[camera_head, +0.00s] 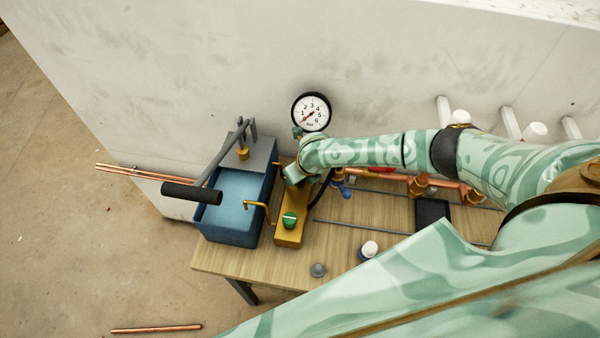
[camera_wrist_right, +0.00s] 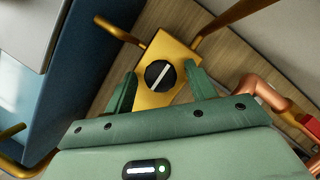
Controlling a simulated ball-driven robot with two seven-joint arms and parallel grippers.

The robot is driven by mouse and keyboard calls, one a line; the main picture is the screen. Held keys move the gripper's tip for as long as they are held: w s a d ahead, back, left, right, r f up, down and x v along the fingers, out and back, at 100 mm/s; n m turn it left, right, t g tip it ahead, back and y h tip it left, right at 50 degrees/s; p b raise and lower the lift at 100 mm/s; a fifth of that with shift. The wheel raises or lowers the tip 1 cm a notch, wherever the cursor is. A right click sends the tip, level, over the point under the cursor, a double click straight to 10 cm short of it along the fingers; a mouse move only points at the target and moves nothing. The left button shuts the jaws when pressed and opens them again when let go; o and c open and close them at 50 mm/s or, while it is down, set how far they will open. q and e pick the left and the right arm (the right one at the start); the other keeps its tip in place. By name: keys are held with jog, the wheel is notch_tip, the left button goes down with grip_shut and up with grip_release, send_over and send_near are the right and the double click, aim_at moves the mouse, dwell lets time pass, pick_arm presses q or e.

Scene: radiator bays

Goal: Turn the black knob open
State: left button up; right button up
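The black knob (camera_wrist_right: 160,74) is round with a white bar across its face, which runs diagonally from lower left to upper right. It sits on a yellow block (camera_wrist_right: 178,52), which also shows in the head view (camera_head: 288,237). My right gripper (camera_wrist_right: 162,86) is open, with one green finger on each side of the knob. Small gaps show between fingers and knob, and nothing is held. In the head view my right gripper (camera_head: 293,173) is over the far end of the block and hides the black knob. A green knob (camera_head: 290,220) is on the block's near end. My left gripper is out of view.
A blue tank (camera_head: 228,225) with a black-handled lever (camera_head: 192,193) stands left of the block. A gauge (camera_head: 311,112) rises behind. Copper pipes (camera_head: 390,177) with a blue valve handle lie right. A white-capped bottle (camera_head: 369,249) and grey cap (camera_head: 318,270) stand near the front edge.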

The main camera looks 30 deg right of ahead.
jog(key=shift+r, duration=0.1)
jog(key=shift+r, duration=0.3)
jog(key=p+v, duration=0.4)
jog(key=v, duration=1.1)
jog(key=shift+s+r, duration=0.15)
jog(key=shift+r, duration=0.1)
